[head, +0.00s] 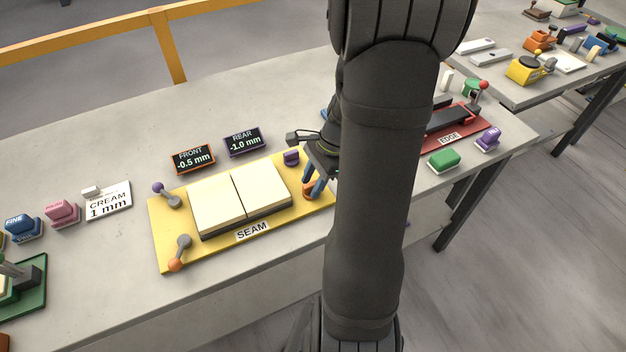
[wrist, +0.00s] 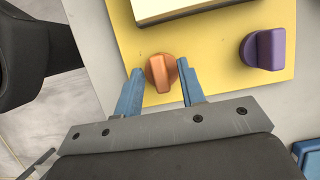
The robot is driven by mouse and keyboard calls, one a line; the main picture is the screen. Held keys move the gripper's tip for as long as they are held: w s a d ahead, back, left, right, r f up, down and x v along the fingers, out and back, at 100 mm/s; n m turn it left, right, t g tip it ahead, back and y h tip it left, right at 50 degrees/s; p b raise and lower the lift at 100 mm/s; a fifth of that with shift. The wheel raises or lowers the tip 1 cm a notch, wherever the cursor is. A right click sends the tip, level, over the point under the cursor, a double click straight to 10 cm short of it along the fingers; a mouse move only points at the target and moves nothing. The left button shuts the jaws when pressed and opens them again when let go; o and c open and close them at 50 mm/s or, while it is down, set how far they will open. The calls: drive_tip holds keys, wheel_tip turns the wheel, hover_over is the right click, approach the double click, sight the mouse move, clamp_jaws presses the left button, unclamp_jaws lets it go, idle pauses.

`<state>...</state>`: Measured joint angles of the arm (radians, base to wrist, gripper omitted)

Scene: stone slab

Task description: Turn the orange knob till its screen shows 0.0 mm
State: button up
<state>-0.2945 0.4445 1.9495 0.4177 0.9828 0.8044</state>
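The orange knob (wrist: 161,72) sits on the yellow SEAM plate (wrist: 215,65), near its edge. In the head view the knob (head: 308,189) is partly covered by my gripper (head: 315,183). In the wrist view my gripper (wrist: 161,68) is open, with one blue finger on each side of the knob. The fingertips are close to the knob; contact is not clear. The orange-framed FRONT screen (head: 193,159) reads -0.5 mm. The purple-framed REAR screen (head: 244,142) reads -1.0 mm. A purple knob (wrist: 264,49) stands to the right of the orange one in the wrist view.
Two cream blocks (head: 239,199) lie on the plate with a seam between them. A purple-tipped lever (head: 167,194) and an orange-tipped lever (head: 180,253) stand at its left. A CREAM 1 mm card (head: 108,202) lies further left. The red EDGE plate (head: 459,132) is at right.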

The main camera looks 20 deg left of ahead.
clamp_jaws()
drive_tip(key=shift+n, duration=0.3)
drive_tip(key=n, duration=0.2)
drive_tip(key=n+g+h, duration=0.1)
drive_tip(key=n, duration=0.1)
drive_tip(key=shift+w+a+h, duration=0.1)
drive_tip(key=shift+h, duration=0.2)
drive_tip(key=shift+a+n+h, duration=0.1)
drive_tip(key=shift+n+h, duration=0.4)
drive_tip(key=shift+n, duration=0.8)
drive_tip(key=shift+a+n+h, duration=0.1)
drive_tip(key=shift+n+h, duration=0.4)
drive_tip(key=shift+n, duration=0.8)
unclamp_jaws()
drive_tip(key=shift+d, duration=0.1)
